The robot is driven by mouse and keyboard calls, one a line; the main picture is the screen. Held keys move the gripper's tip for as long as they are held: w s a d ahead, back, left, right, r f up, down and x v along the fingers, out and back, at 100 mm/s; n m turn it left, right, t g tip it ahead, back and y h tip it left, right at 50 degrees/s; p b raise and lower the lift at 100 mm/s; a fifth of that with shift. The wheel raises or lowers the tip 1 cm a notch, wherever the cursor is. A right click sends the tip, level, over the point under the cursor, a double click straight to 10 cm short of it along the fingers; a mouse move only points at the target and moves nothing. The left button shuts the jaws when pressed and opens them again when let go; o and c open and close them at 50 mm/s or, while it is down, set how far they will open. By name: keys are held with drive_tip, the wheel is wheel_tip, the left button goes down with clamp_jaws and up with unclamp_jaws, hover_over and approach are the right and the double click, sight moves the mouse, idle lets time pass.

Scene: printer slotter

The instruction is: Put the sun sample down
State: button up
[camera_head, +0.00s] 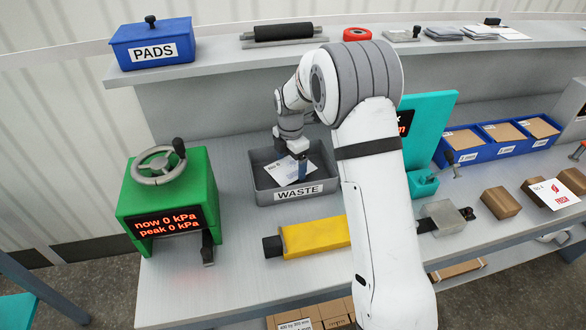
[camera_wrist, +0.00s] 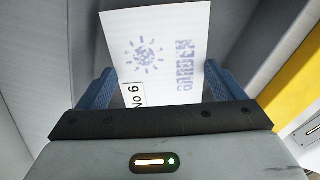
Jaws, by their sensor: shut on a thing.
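The sun sample (camera_wrist: 160,50) is a white sheet with a faded blue sun print, blurred blue marks and a "No 6" label. My gripper (camera_wrist: 162,92) is shut on it, with a blue finger at either side. In the head view the sheet (camera_head: 281,173) hangs from my gripper (camera_head: 301,172) over the grey waste tray (camera_head: 331,186), partly within its outline. I cannot tell whether the sheet touches the tray floor.
A green press (camera_head: 168,192) with a handwheel and a "0 kPa" display stands left of the tray. A yellow tool (camera_head: 316,236) lies in front of it. Blue bins (camera_head: 505,141) and brown blocks (camera_head: 501,202) are at the right. A shelf edge (camera_head: 250,58) runs behind.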

sight(291, 168)
drive_tip(key=shift+s+f, duration=0.1)
drive_tip(key=shift+f, duration=1.8)
drive_tip(key=o, duration=0.8)
drive_tip(key=shift+c, duration=0.2)
wheel_tip(291, 168, up, 12)
drive_tip(key=s+d+r+m, duration=0.5)
drive_tip(key=s+r+m, duration=0.1)
drive_tip(key=s, duration=0.1)
drive_tip(key=s+d+r+m+t, duration=0.1)
drive_tip(key=s+d+m, duration=0.3)
drive_tip(key=s+m, duration=0.5)
drive_tip(key=s+d+r+m+t, duration=0.1)
drive_tip(key=s+d+m, duration=0.3)
drive_tip(key=s+m, duration=0.5)
drive_tip(key=s+t, duration=0.1)
drive_tip(key=s, duration=0.6)
drive_tip(key=shift+s+d+m+b, duration=0.25)
drive_tip(key=shift+m+b, duration=0.15)
